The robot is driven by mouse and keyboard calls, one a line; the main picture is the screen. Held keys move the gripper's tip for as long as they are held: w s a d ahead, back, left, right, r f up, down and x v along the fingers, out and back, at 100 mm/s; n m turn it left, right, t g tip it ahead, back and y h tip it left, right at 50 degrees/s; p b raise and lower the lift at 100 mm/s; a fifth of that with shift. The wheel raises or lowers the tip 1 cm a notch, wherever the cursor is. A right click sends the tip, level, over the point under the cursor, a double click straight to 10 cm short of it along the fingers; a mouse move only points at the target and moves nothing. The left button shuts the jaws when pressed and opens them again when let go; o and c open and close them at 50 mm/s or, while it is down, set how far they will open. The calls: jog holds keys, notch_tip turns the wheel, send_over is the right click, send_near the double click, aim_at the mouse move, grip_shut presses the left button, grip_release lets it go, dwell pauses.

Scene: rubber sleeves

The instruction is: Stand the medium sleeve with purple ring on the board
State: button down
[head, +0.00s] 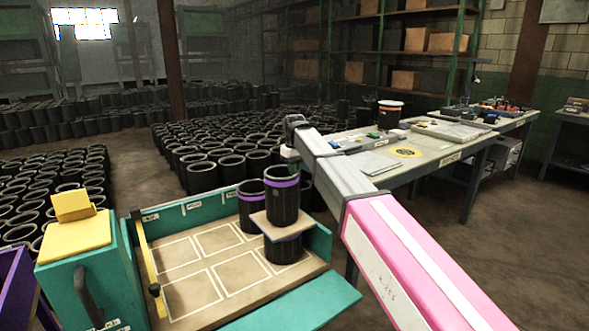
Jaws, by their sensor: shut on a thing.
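A black sleeve with a purple ring (282,204) is upright at the tray's right side, its lower end at a square tan board (268,224). Whether it touches the board I cannot tell for sure. The board lies on top of another black sleeve (284,252), which also shows a little purple under the board. A further black sleeve with a purple ring (251,214) stands behind and to the left. My gripper (290,167) is at the top rim of the upper sleeve, shut on it; its fingertips are partly hidden.
The teal-walled tray (325,240) has a tan floor with white outlined rectangles, mostly bare at left and front. A teal box with a yellow top (82,237) stands left. A workbench (440,153) behind right carries an orange-ringed sleeve (391,117). Many black sleeves cover the floor behind.

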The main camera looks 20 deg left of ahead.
jog(key=c, duration=1.2)
grip_release()
jog(key=shift+c, duration=0.2)
notch_tip(320, 180, up, 13)
jog(key=s+d+f+m, duration=0.2)
jog(key=d+f+m, duration=0.3)
jog(key=d+f, duration=2.05)
jog(key=s+d+f+m, duration=0.2)
jog(key=s+d+f, duration=0.7)
jog(key=d, duration=0.2)
jog(key=s+d+f+m, duration=0.3)
jog(key=s+d+f, duration=0.5)
jog(key=d, duration=0.4)
jog(key=shift+s+d+f, duration=0.3)
jog(key=shift+s+f, duration=0.05)
jog(key=shift+f, duration=0.3)
